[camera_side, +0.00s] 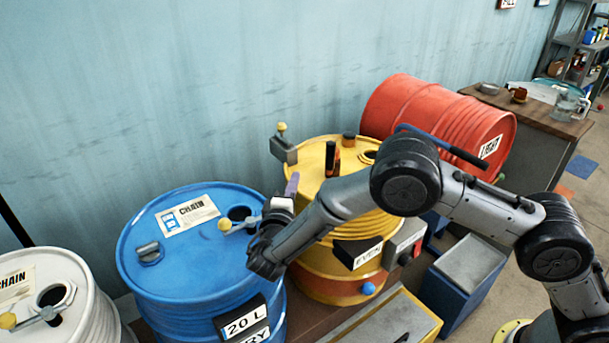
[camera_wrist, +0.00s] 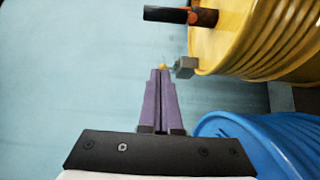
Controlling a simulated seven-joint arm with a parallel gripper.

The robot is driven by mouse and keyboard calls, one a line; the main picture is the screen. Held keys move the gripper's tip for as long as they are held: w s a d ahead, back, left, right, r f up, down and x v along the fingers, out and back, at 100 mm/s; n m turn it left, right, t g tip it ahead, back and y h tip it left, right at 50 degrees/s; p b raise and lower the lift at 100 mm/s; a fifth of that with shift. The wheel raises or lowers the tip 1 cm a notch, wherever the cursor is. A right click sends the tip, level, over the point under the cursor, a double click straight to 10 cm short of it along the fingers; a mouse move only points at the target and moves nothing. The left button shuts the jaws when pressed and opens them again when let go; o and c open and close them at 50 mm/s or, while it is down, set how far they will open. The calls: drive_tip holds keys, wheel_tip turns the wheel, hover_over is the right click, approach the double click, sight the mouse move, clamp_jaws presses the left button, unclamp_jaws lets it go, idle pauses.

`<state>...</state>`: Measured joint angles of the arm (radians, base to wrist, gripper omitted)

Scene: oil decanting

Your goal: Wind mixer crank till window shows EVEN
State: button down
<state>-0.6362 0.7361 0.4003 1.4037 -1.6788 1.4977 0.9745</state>
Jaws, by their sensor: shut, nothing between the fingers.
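The yellow mixer drum (camera_side: 318,150) stands between the blue and red drums. Its crank has an upright black handle with an orange part (camera_side: 332,158); the handle also shows at the top of the wrist view (camera_wrist: 180,16). My gripper (camera_side: 292,184) has purple fingers and is at the left edge of the yellow drum, near the blue drum. In the wrist view the fingers (camera_wrist: 160,72) are together with nothing between them, apart from the crank handle.
A blue drum (camera_side: 170,258) marked 20 L stands left, with a white drum (camera_side: 78,275) beyond it. A red drum (camera_side: 410,105) lies on its side behind. A grey block with a yellow knob (camera_side: 283,150) is at the yellow drum's back left. My arm crosses in front of the yellow drum.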

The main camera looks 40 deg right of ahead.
sight(332, 157)
drive_tip(key=w+d, duration=0.3)
drive_tip(key=d, duration=0.6)
drive_tip(key=shift+w+d, duration=0.4)
drive_tip(key=shift+s, duration=0.1)
drive_tip(key=shift+s+d, duration=0.2)
drive_tip(key=shift+s, duration=0.05)
drive_tip(key=shift+s+d, duration=0.1)
drive_tip(key=shift+s+d, duration=0.65)
drive_tip(key=shift+s, duration=0.1)
drive_tip(key=s+d, duration=0.3)
drive_tip(key=d, duration=0.3)
drive_tip(key=shift+s, duration=0.2)
